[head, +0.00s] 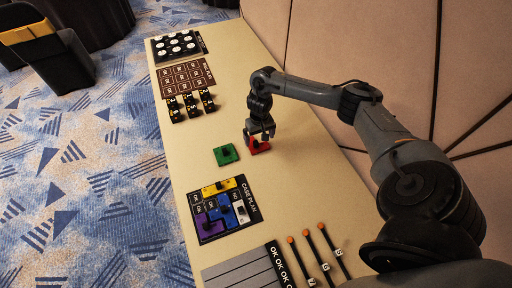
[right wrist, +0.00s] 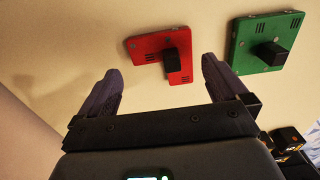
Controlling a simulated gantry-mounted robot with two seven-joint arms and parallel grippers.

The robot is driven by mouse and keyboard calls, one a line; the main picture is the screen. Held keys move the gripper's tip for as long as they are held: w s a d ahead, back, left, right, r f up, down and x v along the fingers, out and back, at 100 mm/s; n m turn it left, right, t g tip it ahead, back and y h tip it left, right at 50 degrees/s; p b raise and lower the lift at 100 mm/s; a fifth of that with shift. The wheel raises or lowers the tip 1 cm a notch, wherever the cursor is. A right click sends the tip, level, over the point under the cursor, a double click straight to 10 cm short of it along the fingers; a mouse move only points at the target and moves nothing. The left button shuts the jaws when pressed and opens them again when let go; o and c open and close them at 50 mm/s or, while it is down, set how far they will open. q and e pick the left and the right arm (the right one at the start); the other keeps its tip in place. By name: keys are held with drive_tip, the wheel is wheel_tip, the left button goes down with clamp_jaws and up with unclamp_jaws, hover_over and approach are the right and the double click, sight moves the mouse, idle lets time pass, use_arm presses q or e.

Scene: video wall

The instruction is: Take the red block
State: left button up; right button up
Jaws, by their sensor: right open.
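The red block (head: 259,147) lies on the table under my right gripper (head: 262,131) in the head view, partly hidden by it. In the right wrist view the red block (right wrist: 148,47) is an L-shaped flat piece with a black knob (right wrist: 176,61). My right gripper (right wrist: 158,82) is open, its two dark fingers apart. The knob shows beyond the fingertips, nearer the right-hand finger, and nothing is between the fingers. Whether the fingers touch the block cannot be told. My left gripper is not in view.
A green block (head: 225,155) with a black knob lies close by. A case plan board (head: 222,231) holds yellow, purple, blue and white pieces. Orange-tipped sticks (head: 307,234) and a grey striped board (head: 240,272) are near. A padded wall stands along the table's right side.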

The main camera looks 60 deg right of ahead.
sight(259, 146)
wheel_tip(259, 146, down, 4)
drive_tip(key=shift+s+a+f+b, duration=0.1)
drive_tip(key=shift+a+b, duration=0.05)
drive_tip(key=shift+b, duration=0.4)
drive_tip(key=c, duration=0.8)
drive_tip(key=shift+r, duration=0.2)
